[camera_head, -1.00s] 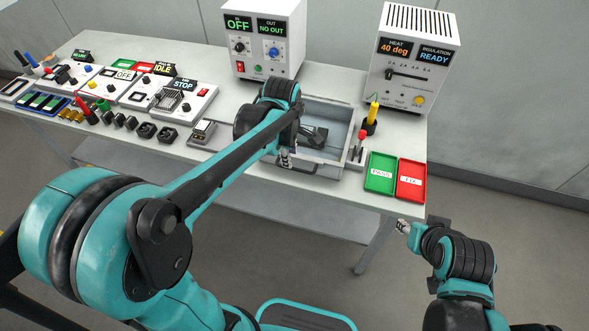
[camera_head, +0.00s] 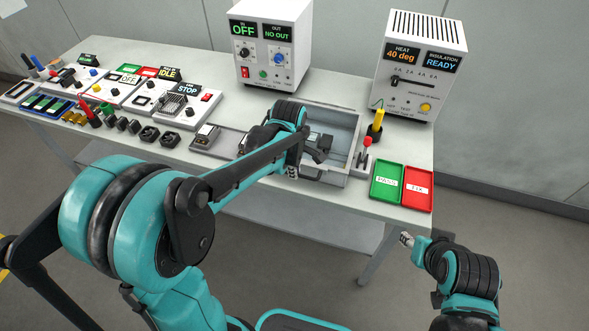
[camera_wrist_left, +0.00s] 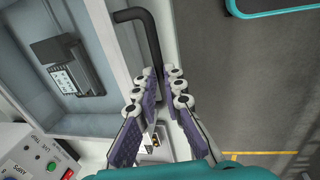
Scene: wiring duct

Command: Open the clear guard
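The grey box (camera_head: 352,125) stands open-topped to view at the right part of the table. The guard's clear panel is hard to make out. A black bar handle (camera_wrist_left: 148,35) runs along the box's near side in the left wrist view. My left gripper (camera_head: 292,170) is at the box's front edge. In the left wrist view its fingers (camera_wrist_left: 163,84) are spread, with the lower end of the handle between them; I see no clear grip on it. My right gripper (camera_head: 406,239) hangs off the table's front right, small and unclear.
A black device (camera_wrist_left: 72,68) sits inside the box. A red-handled lever (camera_head: 366,150) and a yellow-topped tool (camera_head: 376,124) stand right of it, with green (camera_head: 386,180) and red (camera_head: 418,188) trays beyond. A power supply (camera_head: 270,45) and a tester (camera_head: 420,65) stand behind.

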